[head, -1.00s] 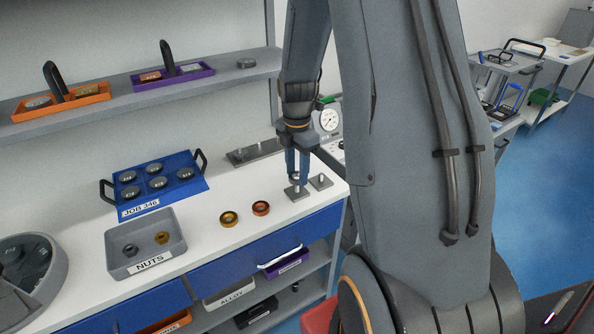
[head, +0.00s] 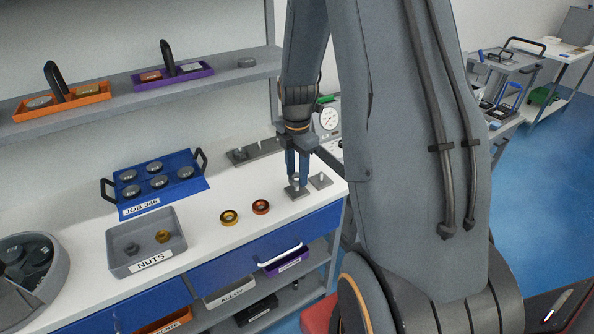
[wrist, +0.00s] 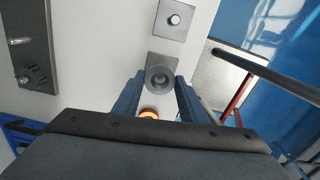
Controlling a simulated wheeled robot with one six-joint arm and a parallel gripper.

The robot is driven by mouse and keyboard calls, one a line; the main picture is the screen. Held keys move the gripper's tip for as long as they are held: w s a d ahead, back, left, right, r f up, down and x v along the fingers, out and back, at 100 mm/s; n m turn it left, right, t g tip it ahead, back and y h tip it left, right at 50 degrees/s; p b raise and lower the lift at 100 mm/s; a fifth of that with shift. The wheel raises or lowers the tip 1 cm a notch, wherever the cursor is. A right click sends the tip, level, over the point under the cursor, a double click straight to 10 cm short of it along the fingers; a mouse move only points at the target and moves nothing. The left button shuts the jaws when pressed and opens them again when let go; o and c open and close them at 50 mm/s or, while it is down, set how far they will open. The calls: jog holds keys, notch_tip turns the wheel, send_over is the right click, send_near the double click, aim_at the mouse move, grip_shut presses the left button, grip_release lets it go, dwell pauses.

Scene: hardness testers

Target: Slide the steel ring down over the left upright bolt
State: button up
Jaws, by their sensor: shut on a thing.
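My gripper (head: 297,180) points straight down above the left square plate (head: 299,195) at the right end of the bench. In the wrist view, my gripper (wrist: 160,82) is shut on the grey steel ring (wrist: 150,80). The ring is lined up with the left upright bolt (wrist: 159,78), which shows through its hole. I cannot tell how far down the bolt the ring sits. The ring is mostly hidden by the fingers in the head view. The second bolt (wrist: 174,20) stands bare on its own square plate (head: 320,181).
A bronze ring (head: 229,217) and a copper ring (head: 261,207) lie left of my gripper. A grey plate with fittings (head: 255,151) is behind. The bench's front edge is close.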

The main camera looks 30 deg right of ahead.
aim_at(297, 180)
jog(key=shift+f, duration=1.65)
dwell(1.4)
jog(key=o, duration=1.3)
jog(key=shift+r, duration=0.15)
jog(key=shift+r+b, duration=0.95)
jog(key=shift+r, duration=2.85)
jog(key=s+a+r+m, duration=0.1)
jog(key=s+a+m, duration=0.4)
jog(key=m, duration=0.1)
jog(key=s+a+m, duration=0.5)
jog(key=m, duration=0.2)
jog(key=s+a+r+m+t, duration=0.1)
jog(key=s+a+m, duration=0.4)
jog(key=m, duration=0.1)
jog(key=shift+s+r+m, duration=0.1)
jog(key=shift+r+m, duration=0.2)
